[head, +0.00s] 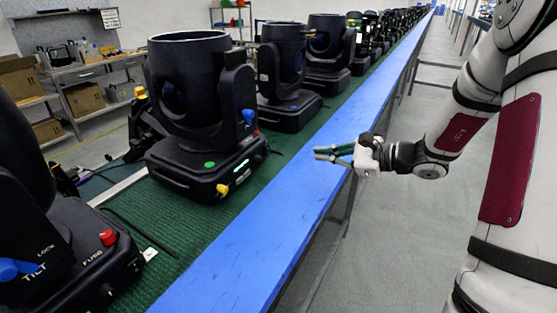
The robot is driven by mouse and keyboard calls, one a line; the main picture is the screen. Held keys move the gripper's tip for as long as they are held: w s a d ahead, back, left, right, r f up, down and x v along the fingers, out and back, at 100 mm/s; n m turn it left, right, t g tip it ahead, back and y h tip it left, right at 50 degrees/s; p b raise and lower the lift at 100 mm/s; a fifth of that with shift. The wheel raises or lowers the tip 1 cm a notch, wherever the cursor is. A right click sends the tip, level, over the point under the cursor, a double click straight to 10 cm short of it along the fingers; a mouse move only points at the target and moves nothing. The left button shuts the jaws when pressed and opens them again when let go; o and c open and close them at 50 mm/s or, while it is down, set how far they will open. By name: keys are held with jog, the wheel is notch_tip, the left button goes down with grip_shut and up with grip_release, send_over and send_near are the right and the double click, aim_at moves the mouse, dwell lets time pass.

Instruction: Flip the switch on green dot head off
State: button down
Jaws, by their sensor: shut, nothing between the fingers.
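The moving-head light with a green dot (209,165) on its base is a black fixture (188,85) standing upright on the green mat. My gripper (318,153) is shut and empty, pointing left above the blue table edge. It is to the right of the green-dot head and apart from it.
Another black fixture with a red knob (107,238) stands at the near left. A row of similar black heads (287,75) runs away behind the green-dot one. The blue edge strip (245,255) is clear. Open grey floor (375,245) lies right of the table.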

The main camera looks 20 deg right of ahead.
aim_at(268, 154)
jog(key=n+b, duration=0.1)
jog(key=n, duration=0.1)
jog(key=f+n+b, duration=0.1)
jog(key=n, duration=0.1)
jog(key=n+b, duration=0.1)
jog(key=n, duration=0.1)
jog(key=shift+s+d+f+t+y+b, duration=0.1)
jog(key=shift+f+t+y+b, duration=0.15)
jog(key=shift+t+y+b, duration=0.05)
jog(key=n, duration=0.1)
jog(key=n+b, duration=0.2)
jog(key=n, duration=0.1)
jog(key=shift+s+f, duration=0.25)
jog(key=shift+s+n+b, duration=0.1)
jog(key=shift+n+b, duration=0.3)
jog(key=shift+n, duration=0.5)
jog(key=shift+a, duration=0.2)
jog(key=x, duration=1.3)
jog(key=shift+w+a+r, duration=0.2)
jog(key=shift+w+a, duration=0.15)
